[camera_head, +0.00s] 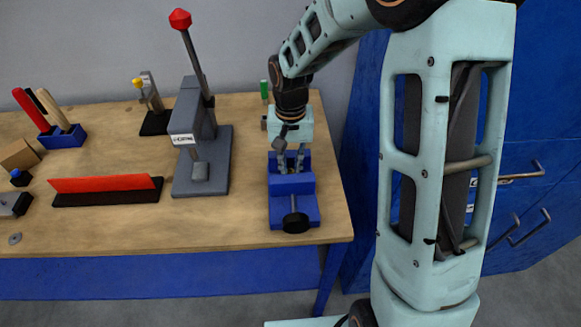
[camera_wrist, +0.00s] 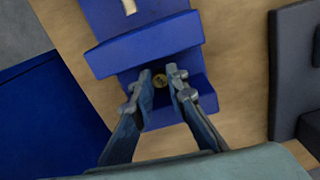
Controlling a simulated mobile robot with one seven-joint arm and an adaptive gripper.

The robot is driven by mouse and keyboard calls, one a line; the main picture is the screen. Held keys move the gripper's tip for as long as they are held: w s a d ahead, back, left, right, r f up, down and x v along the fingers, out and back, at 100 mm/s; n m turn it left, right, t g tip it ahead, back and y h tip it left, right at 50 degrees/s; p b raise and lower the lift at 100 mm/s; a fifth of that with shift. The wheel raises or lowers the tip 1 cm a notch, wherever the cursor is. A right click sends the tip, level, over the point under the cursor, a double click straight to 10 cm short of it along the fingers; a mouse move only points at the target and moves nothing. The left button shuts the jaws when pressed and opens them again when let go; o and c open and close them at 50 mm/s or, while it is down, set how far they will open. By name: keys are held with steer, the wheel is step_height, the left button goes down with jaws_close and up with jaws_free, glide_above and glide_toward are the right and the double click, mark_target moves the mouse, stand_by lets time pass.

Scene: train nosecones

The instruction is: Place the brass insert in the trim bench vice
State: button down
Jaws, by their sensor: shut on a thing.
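The blue trim bench vice (camera_head: 291,187) stands at the right end of the wooden bench, its dark round handle facing the front edge. My gripper (camera_head: 290,164) points down right over the vice. In the wrist view, my gripper (camera_wrist: 157,82) is shut on the small round brass insert (camera_wrist: 160,80), with a finger on each side of it. The insert lies within the gap between the jaws of the vice (camera_wrist: 143,44). I cannot tell whether it rests on the vice or hangs just above. In the head view the fingers and vice hide the insert.
A grey press (camera_head: 185,122) with a red-knobbed lever stands close left of the vice. Further left are a red strip (camera_head: 103,184) on a black base and a blue tool holder (camera_head: 62,137). Blue cabinets (camera_head: 545,150) stand right of the wooden bench (camera_head: 130,227).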

mark_target(291, 170)
steer(key=shift+f, duration=0.2)
steer(key=c, duration=1.9)
jaws_free()
steer(key=shift+r, duration=0.15)
step_height(291, 170, up, 12)
steer(key=shift+r, duration=0.1)
